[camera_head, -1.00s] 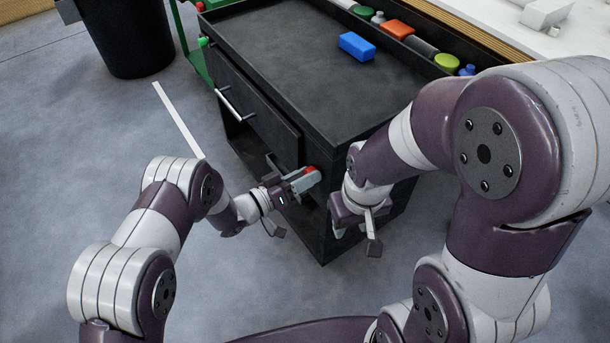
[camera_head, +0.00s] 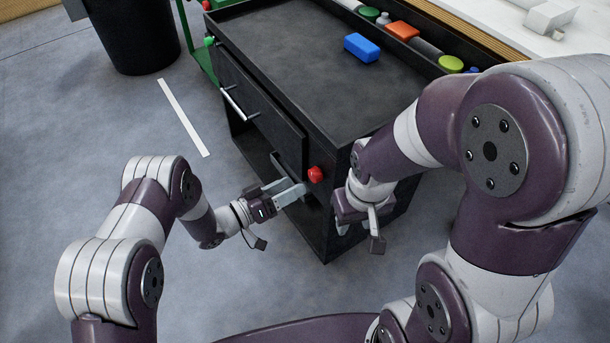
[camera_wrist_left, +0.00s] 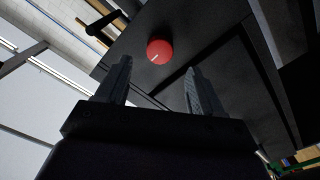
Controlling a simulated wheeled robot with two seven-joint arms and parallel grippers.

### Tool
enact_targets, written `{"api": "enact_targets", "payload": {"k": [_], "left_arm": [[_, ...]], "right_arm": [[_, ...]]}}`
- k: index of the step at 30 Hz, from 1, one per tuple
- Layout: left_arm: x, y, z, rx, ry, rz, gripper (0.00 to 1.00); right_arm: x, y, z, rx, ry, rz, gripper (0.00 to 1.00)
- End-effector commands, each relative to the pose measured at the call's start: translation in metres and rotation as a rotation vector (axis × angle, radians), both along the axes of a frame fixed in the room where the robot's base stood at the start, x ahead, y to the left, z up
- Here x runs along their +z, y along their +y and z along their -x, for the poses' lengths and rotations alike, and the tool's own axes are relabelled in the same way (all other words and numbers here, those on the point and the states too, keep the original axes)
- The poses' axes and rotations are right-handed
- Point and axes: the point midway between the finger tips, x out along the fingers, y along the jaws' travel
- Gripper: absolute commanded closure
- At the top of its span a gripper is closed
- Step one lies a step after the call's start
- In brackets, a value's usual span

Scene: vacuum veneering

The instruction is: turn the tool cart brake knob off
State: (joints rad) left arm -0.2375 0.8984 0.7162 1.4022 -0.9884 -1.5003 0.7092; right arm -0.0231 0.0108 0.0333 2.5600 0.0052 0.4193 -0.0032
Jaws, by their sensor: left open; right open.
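The black tool cart (camera_head: 290,60) stands ahead of me. Its red brake knob (camera_head: 315,174) sits on the near corner of its front side. The knob also shows in the left wrist view (camera_wrist_left: 159,51), with a pale mark pointing to the lower left. My left gripper (camera_head: 290,190) is open and empty, just left of the knob and apart from it. In the left wrist view its two fingers (camera_wrist_left: 155,88) stand apart, with the knob beyond them. My right gripper (camera_head: 358,222) is open beside the cart's near right side, and its fingers point down.
A blue block (camera_head: 361,47) lies on the cart top, and a side tray holds an orange block (camera_head: 401,30) and several other items. A green knob (camera_head: 209,41) is at the cart's far left corner. A black bin (camera_head: 132,35) stands at the back left. Floor left of the cart is clear.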

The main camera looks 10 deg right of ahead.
Motion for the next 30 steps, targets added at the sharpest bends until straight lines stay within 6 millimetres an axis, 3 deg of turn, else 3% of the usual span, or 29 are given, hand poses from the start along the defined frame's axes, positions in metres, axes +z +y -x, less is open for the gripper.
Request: {"api": "enact_targets", "payload": {"k": [3, 9, 27, 29, 30], "left_arm": [[0.003, 0.03, 0.009, 0.005, 0.003, 0.0, 0.33], [0.0, 0.058, 0.021, 0.002, 0.002, 0.0, 0.33], [-0.001, 0.062, 0.023, 0.0, -0.01, -0.009, 0.33], [-0.014, 0.063, 0.021, 0.009, -0.02, -0.08, 0.33], [-0.032, 0.067, 0.019, 0.034, -0.012, -0.168, 0.33]], "right_arm": [[0.009, 0.0, 0.0, 0.0, 0.0, 0.0, 0.57], [0.013, 0.0, 0.0, 0.0, 0.0, 0.0, 0.57], [0.013, 0.0, 0.0, 0.0, 0.0, 0.0, 0.57], [0.013, 0.0, 0.0, 0.0, 0.0, 0.0, 0.57], [0.013, 0.0, 0.0, 0.0, 0.0, 0.0, 0.57]]}}
